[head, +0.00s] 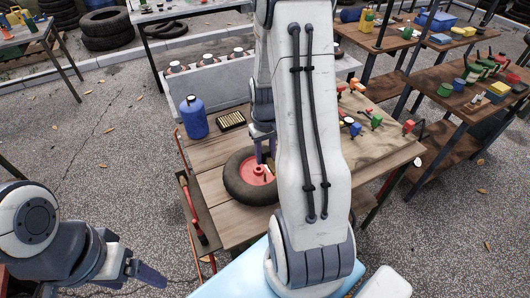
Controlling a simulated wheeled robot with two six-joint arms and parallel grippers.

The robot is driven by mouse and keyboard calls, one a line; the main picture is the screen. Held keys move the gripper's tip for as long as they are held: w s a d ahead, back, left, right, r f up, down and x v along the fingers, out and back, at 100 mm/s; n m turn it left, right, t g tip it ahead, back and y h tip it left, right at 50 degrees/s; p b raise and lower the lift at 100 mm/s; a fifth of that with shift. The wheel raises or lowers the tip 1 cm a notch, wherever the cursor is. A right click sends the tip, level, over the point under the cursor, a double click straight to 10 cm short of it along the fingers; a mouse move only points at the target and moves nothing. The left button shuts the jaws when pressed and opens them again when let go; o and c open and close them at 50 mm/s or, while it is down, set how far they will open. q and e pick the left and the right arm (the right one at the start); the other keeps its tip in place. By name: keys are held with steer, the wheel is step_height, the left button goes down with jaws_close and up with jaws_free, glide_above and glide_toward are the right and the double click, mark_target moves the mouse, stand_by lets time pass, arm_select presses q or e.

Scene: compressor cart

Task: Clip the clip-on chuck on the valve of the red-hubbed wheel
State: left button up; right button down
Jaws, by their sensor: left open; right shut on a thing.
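The red-hubbed wheel (235,185) lies flat on the wooden cart top, a black tyre around a red hub (256,171). My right gripper (266,156) points down over the hub's far right side. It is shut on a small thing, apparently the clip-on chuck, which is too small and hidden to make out. The valve cannot be made out, and I cannot tell whether the chuck touches it. My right arm covers the wheel's right side. My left gripper (146,270) is open and empty at the lower left, off the cart.
A blue bottle (194,118) and a dark tray with yellowish pieces (231,121) stand behind the wheel. Several coloured tools (362,117) lie at the cart's right. A red-handled tool (193,208) is in the left side tray. The cart's front left is bare.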

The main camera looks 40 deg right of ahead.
mark_target(265, 150)
steer(key=shift+f+b, duration=1.35)
steer(key=shift+f, duration=0.9)
steer(key=shift+p, duration=0.45)
steer(key=shift+f+b, duration=0.85)
steer(key=shift+f, duration=0.3)
steer(key=shift+c, duration=2.2)
jaws_free()
steer(key=shift+r, duration=0.1)
step_height(265, 150, up, 10)
steer(key=shift+r, duration=0.25)
